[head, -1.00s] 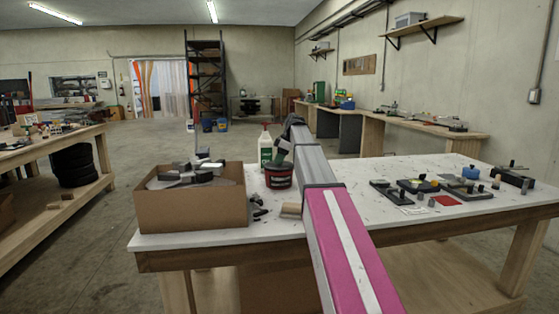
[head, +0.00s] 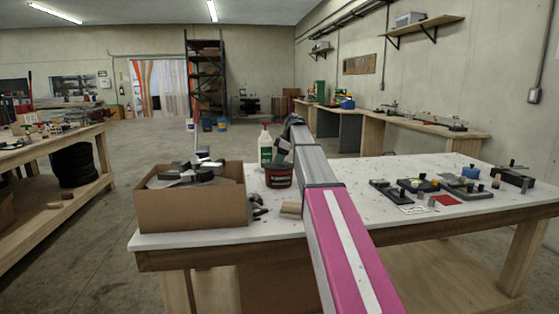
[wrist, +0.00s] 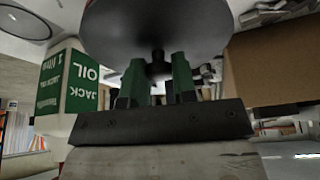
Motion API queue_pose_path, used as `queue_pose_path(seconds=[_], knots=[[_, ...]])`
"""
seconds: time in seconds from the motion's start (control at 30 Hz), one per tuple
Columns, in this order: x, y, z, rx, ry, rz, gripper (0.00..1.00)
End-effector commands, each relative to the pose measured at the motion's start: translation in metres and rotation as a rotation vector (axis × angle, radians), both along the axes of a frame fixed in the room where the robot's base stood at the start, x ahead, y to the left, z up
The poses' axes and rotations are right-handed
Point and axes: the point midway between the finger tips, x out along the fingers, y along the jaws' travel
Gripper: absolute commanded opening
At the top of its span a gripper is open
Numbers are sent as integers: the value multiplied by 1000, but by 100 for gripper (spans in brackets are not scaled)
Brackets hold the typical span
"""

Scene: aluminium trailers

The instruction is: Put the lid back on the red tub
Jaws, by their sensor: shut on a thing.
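The red tub (head: 279,179), with a dark label, stands upright on the white-topped bench in the head view. My gripper (head: 279,154) is directly above it, pointing down. In the wrist view my gripper (wrist: 158,72) has its green fingers shut on the knob of a round dark lid (wrist: 158,25). In the head view a dark band sits at the tub's top. I cannot tell whether the lid touches the rim or is slightly above it.
A white JACK OIL bottle (head: 265,147) stands just behind the tub; it shows upside down in the wrist view (wrist: 67,85). An open cardboard box (head: 192,210) of parts is on the left. A small wooden block (head: 290,209) lies in front. Several parts lie on the bench's right.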

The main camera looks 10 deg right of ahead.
Motion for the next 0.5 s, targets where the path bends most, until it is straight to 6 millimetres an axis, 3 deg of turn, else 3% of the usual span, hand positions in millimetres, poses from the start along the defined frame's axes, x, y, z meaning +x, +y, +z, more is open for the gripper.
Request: queue_pose_path(seconds=[0.3, 0.33, 0.4, 0.5], knots=[[0, 0, 0, 0, 0, 0, 3], [0, 0, 0, 0, 0, 0, 36], [0, 0, 0, 0, 0, 0, 56], [0, 0, 0, 0, 0, 0, 56]])
